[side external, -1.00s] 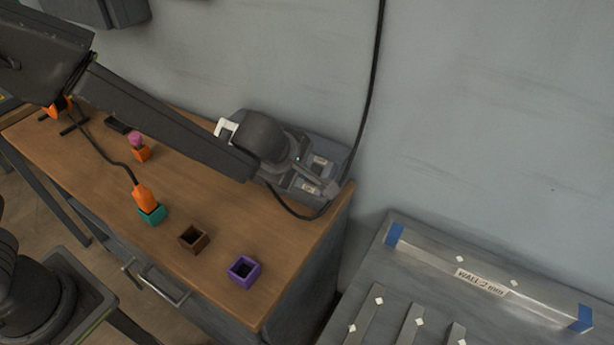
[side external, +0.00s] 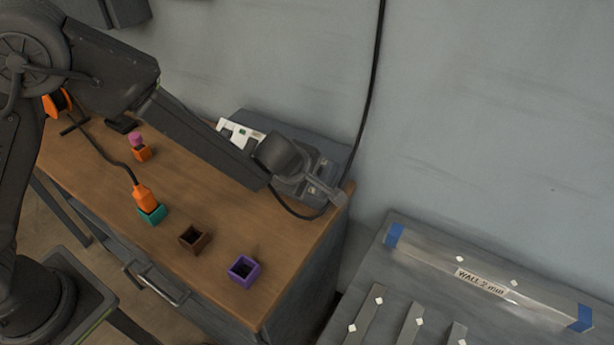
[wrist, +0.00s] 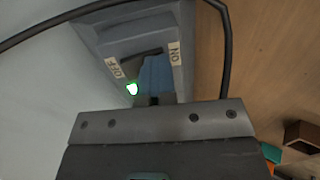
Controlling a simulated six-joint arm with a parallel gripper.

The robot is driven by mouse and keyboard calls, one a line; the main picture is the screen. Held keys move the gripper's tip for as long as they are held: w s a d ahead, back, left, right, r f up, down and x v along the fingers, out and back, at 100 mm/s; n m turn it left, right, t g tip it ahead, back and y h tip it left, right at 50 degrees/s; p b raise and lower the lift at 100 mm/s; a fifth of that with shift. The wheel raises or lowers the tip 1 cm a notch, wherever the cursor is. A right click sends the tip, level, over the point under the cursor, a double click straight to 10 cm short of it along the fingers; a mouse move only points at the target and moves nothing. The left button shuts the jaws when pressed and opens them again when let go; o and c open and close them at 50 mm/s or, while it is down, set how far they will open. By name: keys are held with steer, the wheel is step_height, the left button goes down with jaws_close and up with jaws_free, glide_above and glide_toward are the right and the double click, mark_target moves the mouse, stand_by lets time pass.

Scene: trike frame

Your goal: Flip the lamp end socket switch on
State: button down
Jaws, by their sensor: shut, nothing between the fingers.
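The grey socket unit (side external: 318,160) sits at the wall end of the wooden bench, partly hidden behind my arm. In the wrist view the unit (wrist: 180,20) shows an OFF label (wrist: 115,68) on the left and an ON label (wrist: 174,52) on the right. A dark switch lever (wrist: 135,62) lies between the labels; I cannot tell its setting. A bright spot with a green rim (wrist: 132,89) shows below OFF. My gripper (wrist: 155,100) is shut and empty just in front of the switch; contact is unclear. It also shows at the unit in the side view (side external: 333,195).
A black cable (wrist: 226,60) runs beside the unit and up the wall. On the bench (side external: 215,215), an orange plug (side external: 144,196) stands in a teal holder (side external: 153,214). Brown (side external: 194,239) and purple (side external: 244,270) holders look empty. A pink-topped piece (side external: 136,140) stands in an orange holder.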

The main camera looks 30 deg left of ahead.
steer(key=shift+f, duration=0.1)
steer(key=shift+r, duration=0.85)
steer(key=s+r, duration=0.9)
steer(key=s, duration=0.1)
steer(key=shift+s+r, duration=0.15)
steer(key=shift+r, duration=0.1)
